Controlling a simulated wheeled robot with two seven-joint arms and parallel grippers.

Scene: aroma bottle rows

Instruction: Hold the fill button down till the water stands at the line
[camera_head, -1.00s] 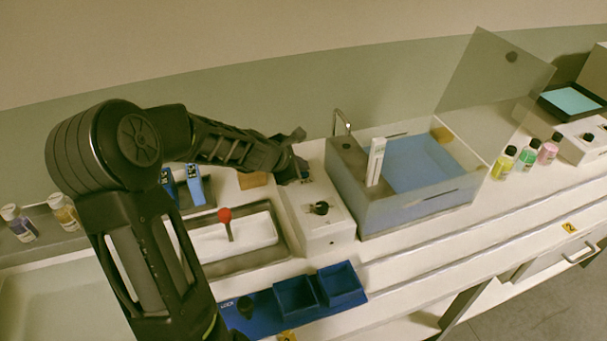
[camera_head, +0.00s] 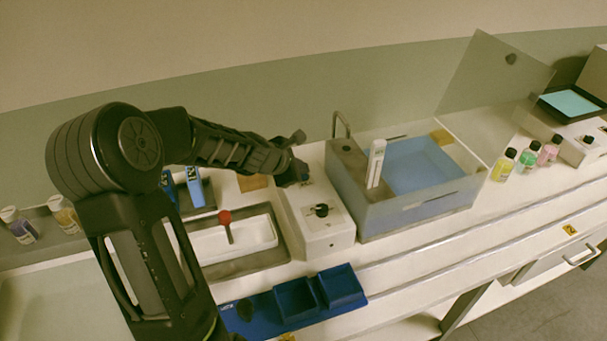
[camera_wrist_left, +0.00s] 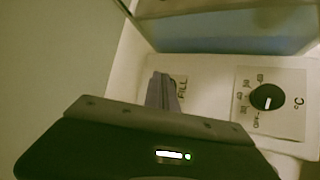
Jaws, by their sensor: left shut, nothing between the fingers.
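My left gripper (camera_head: 304,179) is shut and empty, its tips down at the back of the white control box (camera_head: 329,236). In the left wrist view the shut fingers (camera_wrist_left: 163,92) stand beside the FILL label (camera_wrist_left: 182,87). The fill button is hidden by the fingers, so I cannot tell whether it is pressed. The clear water bath (camera_head: 408,211) stands right of the box and holds blue water (camera_head: 420,165). A white upright gauge (camera_head: 376,163) stands inside it; its line is too small to read. My right gripper is not in view.
A black temperature knob (camera_head: 321,210) is on the box in front of the gripper. A red-knobbed stick (camera_head: 225,217) stands in a white tray at left. Blue bins (camera_head: 318,291) lie in front. Several bottles (camera_head: 527,158) stand at right.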

